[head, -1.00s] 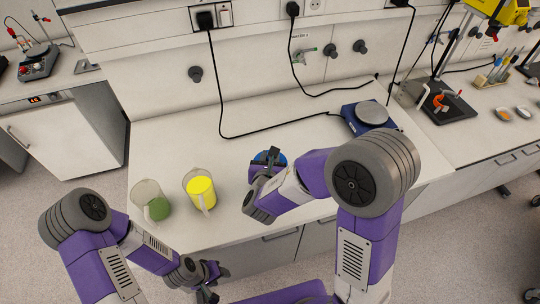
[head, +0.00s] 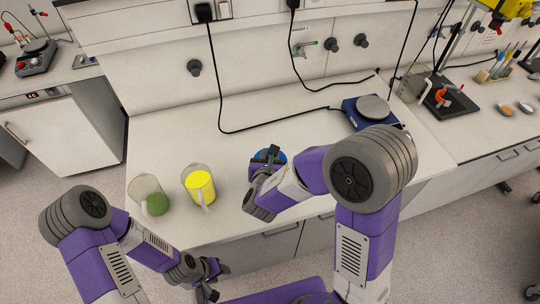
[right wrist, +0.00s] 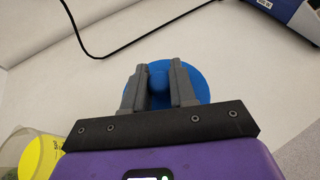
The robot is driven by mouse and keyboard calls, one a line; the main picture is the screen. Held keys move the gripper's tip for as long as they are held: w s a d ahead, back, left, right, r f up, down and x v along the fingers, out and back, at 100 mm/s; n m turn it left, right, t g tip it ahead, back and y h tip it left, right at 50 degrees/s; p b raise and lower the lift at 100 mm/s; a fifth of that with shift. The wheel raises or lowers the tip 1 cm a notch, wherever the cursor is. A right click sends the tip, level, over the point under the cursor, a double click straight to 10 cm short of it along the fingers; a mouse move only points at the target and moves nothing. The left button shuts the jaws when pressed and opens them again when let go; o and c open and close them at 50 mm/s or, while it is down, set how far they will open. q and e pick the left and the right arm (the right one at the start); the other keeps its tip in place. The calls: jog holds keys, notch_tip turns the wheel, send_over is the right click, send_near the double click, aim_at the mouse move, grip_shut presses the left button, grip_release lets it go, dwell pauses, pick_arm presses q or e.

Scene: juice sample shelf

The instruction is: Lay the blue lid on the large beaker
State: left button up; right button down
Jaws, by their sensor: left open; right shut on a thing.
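The blue lid (right wrist: 199,77) is a round disc with a knob, seen from above in the right wrist view. It shows partly in the head view (head: 282,157), mostly hidden by my right gripper (head: 268,156). That gripper is shut on the lid's knob. I cannot tell whether the lid touches the bench. To its left stand two clear beakers, one with yellow content (head: 200,184) and one with green content (head: 157,204). My left gripper (head: 211,279) is open and empty, low in front of the bench.
The white bench (head: 245,120) is clear behind the beakers. A blue device with a round plate (head: 373,107) stands at the back right. A black cable (head: 222,95) runs over the bench behind the lid. The bench's front edge is close to the beakers.

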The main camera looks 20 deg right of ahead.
jog(key=shift+f, duration=0.25)
jog(key=c, duration=0.8)
grip_release()
